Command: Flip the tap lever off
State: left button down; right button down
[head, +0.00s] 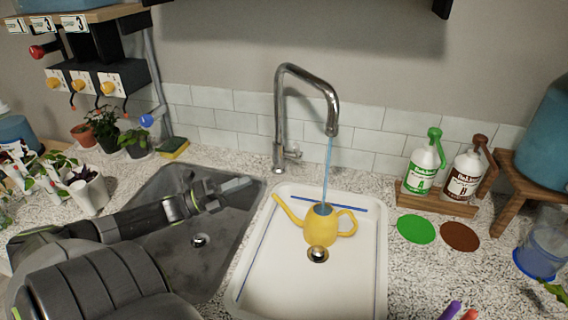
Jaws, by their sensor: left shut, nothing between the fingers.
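The chrome tap (280,110) rises behind the sinks and its spout arches to the right. Its small lever (293,154) sticks out to the right low on the tap body. A blue stream of water (328,165) runs from the spout into a yellow watering can (322,228), which stands upright in the white basin. My left gripper (238,185) is shut and empty over the dark sink, to the left of the tap and apart from it. My right gripper is not in view.
The white basin (250,285) fills the right side, beside the dark sink (165,190). Two pump bottles stand in a wooden holder (438,203) at right, near a green disc (416,229) and a brown disc (459,236). Potted plants (102,125) and a sponge (173,148) sit at left.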

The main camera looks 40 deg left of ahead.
pick_arm(q)
jog(key=shift+w, duration=0.1)
dwell(0.3)
jog(key=p, duration=0.2)
send_near(296, 151)
jog(key=w+d+r, duration=0.3)
jog(key=d, duration=0.2)
jog(key=shift+w+a+r, duration=0.2)
jog(key=shift+w+a, duration=0.05)
jog(key=shift+w, duration=0.15)
